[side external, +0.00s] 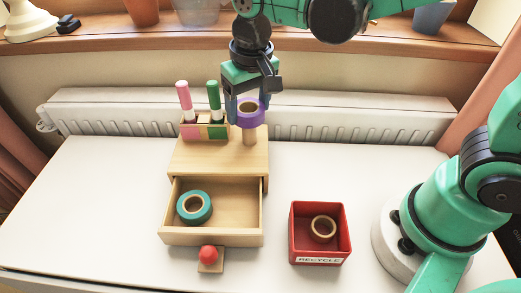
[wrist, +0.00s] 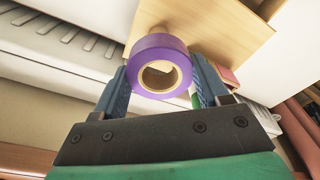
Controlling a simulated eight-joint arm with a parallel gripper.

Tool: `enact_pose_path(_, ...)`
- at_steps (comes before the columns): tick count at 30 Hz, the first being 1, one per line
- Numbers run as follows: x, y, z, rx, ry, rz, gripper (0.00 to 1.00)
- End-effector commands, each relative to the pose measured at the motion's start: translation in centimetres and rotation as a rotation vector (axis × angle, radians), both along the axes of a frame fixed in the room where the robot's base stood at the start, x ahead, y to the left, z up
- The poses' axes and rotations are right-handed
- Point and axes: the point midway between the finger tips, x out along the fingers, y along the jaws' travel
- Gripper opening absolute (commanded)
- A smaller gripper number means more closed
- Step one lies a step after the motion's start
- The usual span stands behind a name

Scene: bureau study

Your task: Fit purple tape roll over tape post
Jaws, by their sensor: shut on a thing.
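The purple tape roll (side external: 250,119) is held between the two fingers of my gripper (side external: 247,104), with its hole facing up. In the wrist view the roll (wrist: 145,52) sits between the blue fingers of my gripper (wrist: 160,75). The wooden tape post (side external: 250,138) stands on top of the desk organizer, and its lower part shows directly below the roll. The roll hides the post's upper end in the side view. I cannot tell whether the post's tip is inside the hole.
The wooden organizer (side external: 218,159) has its drawer (side external: 210,239) open, with a teal tape roll (side external: 194,207) inside. A holder (side external: 204,132) with pink and green markers stands just left of my gripper. A red recycle box (side external: 320,259) holds a brown ring (side external: 323,229).

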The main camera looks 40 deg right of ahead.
Motion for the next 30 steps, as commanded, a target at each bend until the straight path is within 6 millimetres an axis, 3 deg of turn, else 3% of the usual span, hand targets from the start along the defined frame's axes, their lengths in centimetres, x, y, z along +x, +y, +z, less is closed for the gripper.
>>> enact_pose_path(30,0.1,0.0,-1.8,0.000,0.000,0.000,0.25)
